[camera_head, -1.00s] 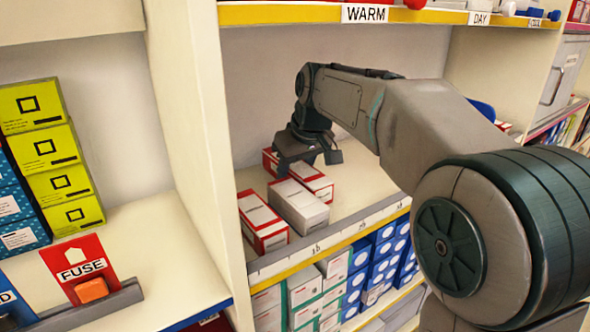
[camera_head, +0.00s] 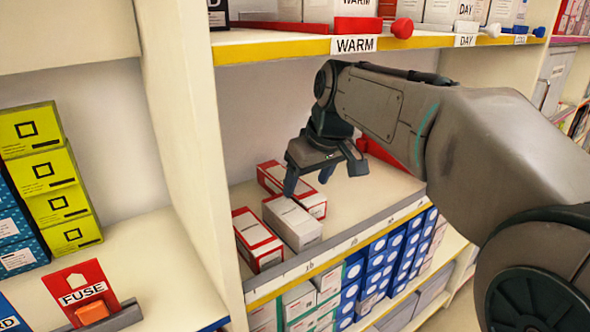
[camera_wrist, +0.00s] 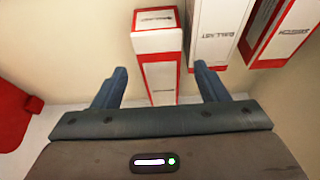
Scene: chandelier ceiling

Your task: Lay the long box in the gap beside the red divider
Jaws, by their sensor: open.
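Three red-and-white boxes lie on the middle shelf: one at the back (camera_head: 272,178), a paler one in the middle (camera_head: 292,222) and one at the left (camera_head: 257,240). I cannot tell which is the long box. My gripper (camera_head: 308,182) is open and empty above the back box. In the wrist view the back box (camera_wrist: 158,75) shows between the fingers, with the middle box (camera_wrist: 212,35) and left box (camera_wrist: 278,28) beside it. A red piece, apparently the divider (camera_head: 385,157), shows partly behind my arm; a red shape (camera_wrist: 15,108) is at the wrist view's left edge.
A pale upright panel (camera_head: 185,130) stands left of the boxes. The WARM shelf (camera_head: 270,45) overhangs above. A grey lip (camera_head: 345,247) runs along the front edge. Bare shelf lies between the boxes and the red piece.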

